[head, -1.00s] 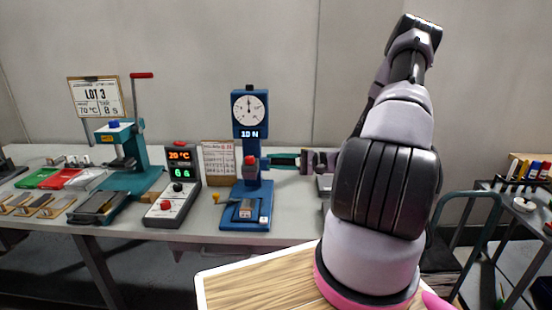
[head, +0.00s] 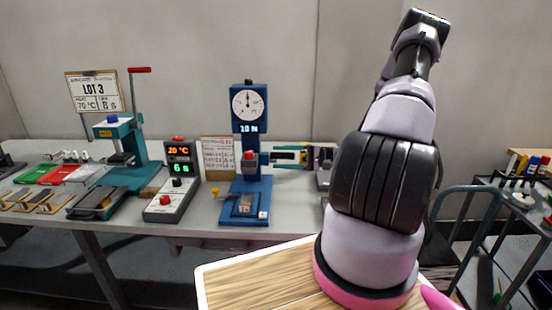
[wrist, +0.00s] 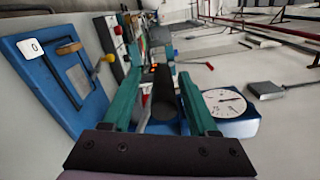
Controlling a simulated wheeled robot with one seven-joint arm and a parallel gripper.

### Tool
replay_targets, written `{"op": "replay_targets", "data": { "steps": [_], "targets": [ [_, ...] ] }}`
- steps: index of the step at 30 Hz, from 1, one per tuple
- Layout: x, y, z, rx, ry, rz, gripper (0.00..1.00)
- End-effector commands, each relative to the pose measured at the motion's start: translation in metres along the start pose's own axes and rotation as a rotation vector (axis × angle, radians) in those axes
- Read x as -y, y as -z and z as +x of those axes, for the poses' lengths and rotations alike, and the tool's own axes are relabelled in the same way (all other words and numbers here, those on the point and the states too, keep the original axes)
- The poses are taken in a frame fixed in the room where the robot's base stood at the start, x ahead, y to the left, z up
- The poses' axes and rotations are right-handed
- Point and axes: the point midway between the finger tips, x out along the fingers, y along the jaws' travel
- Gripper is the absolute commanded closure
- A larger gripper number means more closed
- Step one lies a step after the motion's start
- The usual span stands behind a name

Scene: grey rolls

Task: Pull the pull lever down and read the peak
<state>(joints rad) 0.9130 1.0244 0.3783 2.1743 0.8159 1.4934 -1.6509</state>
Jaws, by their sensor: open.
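The blue pull tester (head: 246,180) stands upright on the bench, with a round white dial (head: 249,104) and a small lit display (head: 249,129) that seems to read 10 N; a decimal point cannot be made out. The dial needle points about straight up. My gripper (head: 273,157) is level at the right side of the tester's column, its teal fingers open and pointing left. In the wrist view, a black round bar end (wrist: 164,93), seemingly the pull lever's grip, lies between the fingers, with gaps on both sides. The dial also shows there (wrist: 226,103).
A control box (head: 178,180) reading 20 °C and 6 stands left of the tester, and a teal press (head: 125,155) with a red-handled lever stands further left. A printed sheet (head: 218,155) is behind. A cart (head: 512,200) is at the right.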

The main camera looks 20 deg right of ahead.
Motion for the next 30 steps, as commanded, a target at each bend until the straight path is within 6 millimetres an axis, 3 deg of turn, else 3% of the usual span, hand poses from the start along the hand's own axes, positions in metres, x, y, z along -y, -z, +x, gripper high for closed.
{"op": "replay_targets", "data": {
  "steps": [6,12,18,30],
  "targets": [
    [-0.001,0.001,-0.047,-0.006,-0.001,0.0,0.41],
    [-0.001,0.001,-0.077,-0.003,-0.001,0.001,0.41],
    [-0.001,0.0,-0.088,-0.002,-0.002,0.001,0.41],
    [-0.001,0.0,-0.087,-0.001,-0.002,0.002,0.41]
  ]
}}
